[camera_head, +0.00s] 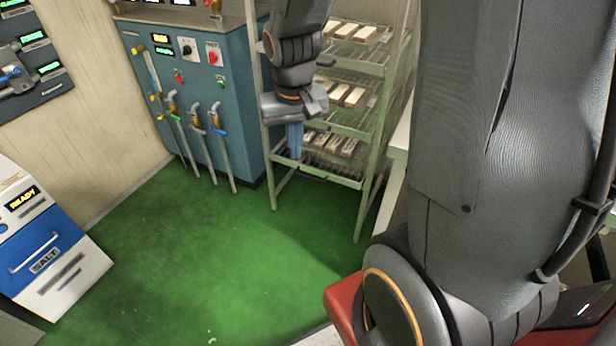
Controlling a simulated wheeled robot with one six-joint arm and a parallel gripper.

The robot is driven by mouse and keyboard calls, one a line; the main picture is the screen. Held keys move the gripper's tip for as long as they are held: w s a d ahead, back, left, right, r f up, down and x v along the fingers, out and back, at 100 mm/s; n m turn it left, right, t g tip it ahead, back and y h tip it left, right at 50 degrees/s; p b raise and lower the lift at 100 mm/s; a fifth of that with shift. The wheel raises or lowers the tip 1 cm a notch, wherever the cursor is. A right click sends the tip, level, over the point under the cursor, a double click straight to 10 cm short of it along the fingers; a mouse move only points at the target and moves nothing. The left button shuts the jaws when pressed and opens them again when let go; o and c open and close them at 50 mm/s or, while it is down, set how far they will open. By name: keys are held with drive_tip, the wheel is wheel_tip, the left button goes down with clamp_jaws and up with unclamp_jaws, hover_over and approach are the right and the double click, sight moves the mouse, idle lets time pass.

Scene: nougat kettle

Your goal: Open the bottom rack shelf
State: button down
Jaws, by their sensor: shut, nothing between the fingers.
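The green metal rack (366,197) stands at the back, upper middle of the view, with wire shelves bearing pale bars. The bottom rack shelf (338,179) is the lowest one and holds several wrapped bars (332,145). It looks level with the rack's front. My gripper (294,157) points down at the rack's left front, with its blue fingers shut and empty. The fingertips overlap the left part of the bottom shelf in the picture; I cannot tell whether they touch it. My arm hides part of the rack's upper left.
A blue control cabinet (228,110) with pipes and valves stands just left of the rack. A salt dispenser (50,250) is at the far left. A red object (341,307) lies low, beside my arm. The green floor (200,265) before the rack is clear.

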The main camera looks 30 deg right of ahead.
drive_tip(key=w+d+f+m+h+b, duration=0.15)
drive_tip(key=w+d+f+b, duration=0.25)
drive_tip(key=w+f+b, duration=0.4)
drive_tip(key=w+d+f+m+b, duration=0.35)
drive_tip(key=w+f+b, duration=0.35)
drive_tip(key=w+f, duration=0.3)
drive_tip(key=m+h+b, duration=0.1)
drive_tip(key=m+b, duration=0.2)
drive_tip(key=b, duration=1.1)
approach(309, 170)
drive_tip(key=shift+t, duration=0.3)
drive_tip(key=f, duration=0.2)
drive_tip(key=d+f+b, duration=0.1)
drive_tip(key=f, duration=0.1)
drive_tip(key=f+b, duration=0.1)
drive_tip(key=f, duration=0.1)
drive_tip(key=shift+s+d+f, duration=0.2)
drive_tip(key=shift+s+f, duration=0.15)
drive_tip(key=shift+s, duration=0.05)
